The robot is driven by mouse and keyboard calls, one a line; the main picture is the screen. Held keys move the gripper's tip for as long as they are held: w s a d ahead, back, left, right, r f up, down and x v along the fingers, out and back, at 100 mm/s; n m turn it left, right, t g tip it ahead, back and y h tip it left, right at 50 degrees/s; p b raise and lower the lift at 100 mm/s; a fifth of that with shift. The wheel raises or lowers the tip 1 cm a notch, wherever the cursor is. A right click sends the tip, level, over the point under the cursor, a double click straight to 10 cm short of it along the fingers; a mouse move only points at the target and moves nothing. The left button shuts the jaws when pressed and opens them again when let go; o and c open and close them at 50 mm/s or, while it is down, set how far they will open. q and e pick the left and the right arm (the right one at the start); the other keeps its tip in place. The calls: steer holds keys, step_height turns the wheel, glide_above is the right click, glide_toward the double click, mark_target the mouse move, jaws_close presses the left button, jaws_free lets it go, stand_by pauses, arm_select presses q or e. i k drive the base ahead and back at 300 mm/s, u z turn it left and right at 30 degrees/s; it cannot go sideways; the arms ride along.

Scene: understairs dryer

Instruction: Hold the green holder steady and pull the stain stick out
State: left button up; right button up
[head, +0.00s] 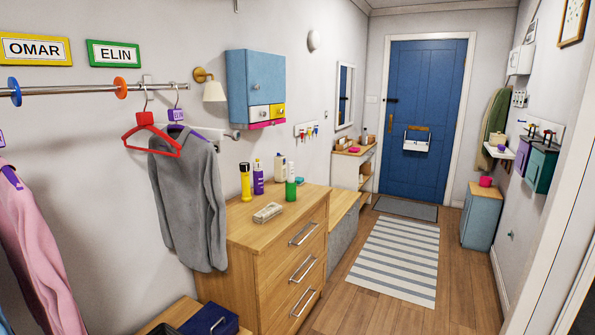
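A dark green box-shaped holder (541,168) is fixed on the right wall, right of a purple one (522,158). Small dark items show at their tops against a white panel, too small to tell apart. I cannot make out a stain stick for certain. Neither of my grippers is in view.
Yellow (245,183), purple (258,178) and white bottles (279,168) stand on the dresser behind a small pale object (267,213). A grey sweater (190,195) hangs at left. The floor along the striped rug (397,259) is clear towards the blue door (425,100).

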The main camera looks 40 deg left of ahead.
mark_target(291, 177)
steer(key=z, duration=0.15)
steer(key=i, duration=2.05)
steer(key=u, duration=0.6)
steer(key=i, duration=1.1)
steer(key=u, duration=1.6)
steer(key=i, duration=0.7)
steer(key=u, duration=0.6)
